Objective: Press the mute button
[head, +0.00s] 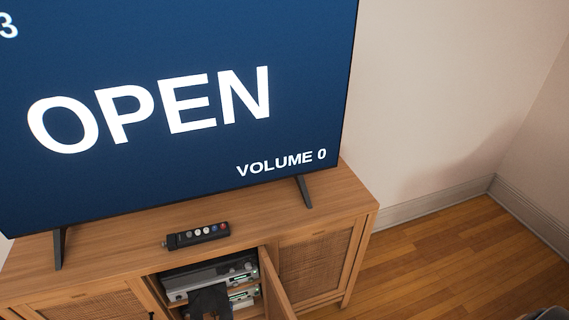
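A black remote (198,235) lies on top of the wooden TV cabinet (120,233), in front of the TV. It has a row of small round buttons, mostly pale, with a red one near its right end. The labels are too small to read, so I cannot tell which button is mute. The TV (190,55) is on, with a blue screen showing "OPEN" and "VOLUME 0" in white.
The cabinet's middle compartment is open, its door (275,285) swung outward. Inside are silver devices (210,275) and a dark, unclear shape (210,301). Wooden floor (440,255) is clear at the right. A dark shape cuts into the bottom right corner.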

